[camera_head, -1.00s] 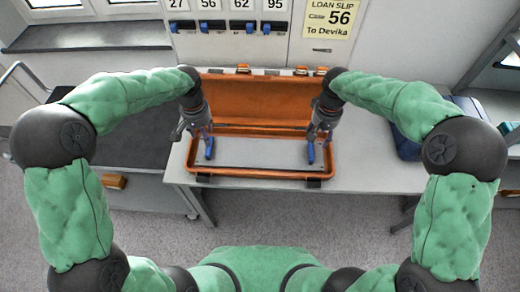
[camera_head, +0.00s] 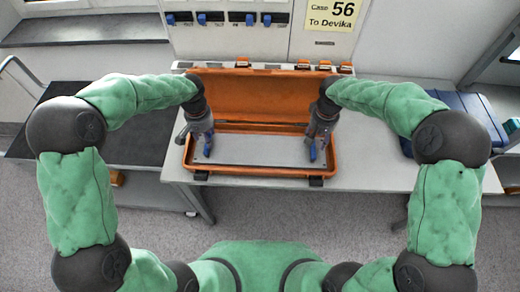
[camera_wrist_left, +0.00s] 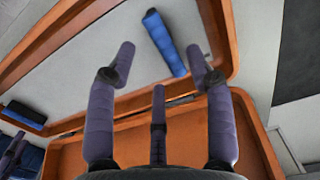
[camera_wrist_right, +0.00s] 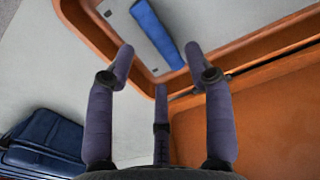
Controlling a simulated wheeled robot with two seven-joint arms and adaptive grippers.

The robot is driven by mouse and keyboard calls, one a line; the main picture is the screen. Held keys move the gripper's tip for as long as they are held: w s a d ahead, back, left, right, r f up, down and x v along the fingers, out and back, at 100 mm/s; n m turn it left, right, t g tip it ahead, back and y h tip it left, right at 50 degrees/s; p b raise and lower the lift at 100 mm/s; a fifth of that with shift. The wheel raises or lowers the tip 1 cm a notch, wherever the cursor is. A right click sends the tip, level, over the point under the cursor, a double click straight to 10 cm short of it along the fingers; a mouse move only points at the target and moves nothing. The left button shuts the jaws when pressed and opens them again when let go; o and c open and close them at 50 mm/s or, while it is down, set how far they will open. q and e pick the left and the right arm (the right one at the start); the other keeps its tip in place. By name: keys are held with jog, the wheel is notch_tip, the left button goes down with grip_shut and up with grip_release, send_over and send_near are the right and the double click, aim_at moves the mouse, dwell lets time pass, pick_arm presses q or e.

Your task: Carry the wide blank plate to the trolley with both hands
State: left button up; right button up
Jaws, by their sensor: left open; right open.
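The wide blank plate (camera_head: 258,151) is a flat grey sheet lying in the open orange case (camera_head: 262,172). A blue bar-shaped handle stands at each end of it. My left gripper (camera_head: 203,148) is over the left end; in the left wrist view its spread fingers point at the left blue handle (camera_wrist_left: 165,42). My right gripper (camera_head: 317,148) is over the right end; in the right wrist view its spread fingers point at the right blue handle (camera_wrist_right: 158,35). Both grippers are open and empty. The dark-topped trolley (camera_head: 140,143) stands left of the table, partly behind my left arm.
The case sits on a light table (camera_head: 375,178), its lid raised at the back. A dark blue box (camera_head: 470,112) stands on the right of the table, and also shows in the right wrist view (camera_wrist_right: 45,140). A wall panel with labelled switches (camera_head: 225,18) is behind.

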aim_at(314, 147)
pick_arm(q)
jog(key=shift+f, duration=3.1)
pick_arm(e)
jog(key=shift+f, duration=3.1)
pick_arm(q)
grip_shut()
pick_arm(e)
grip_shut()
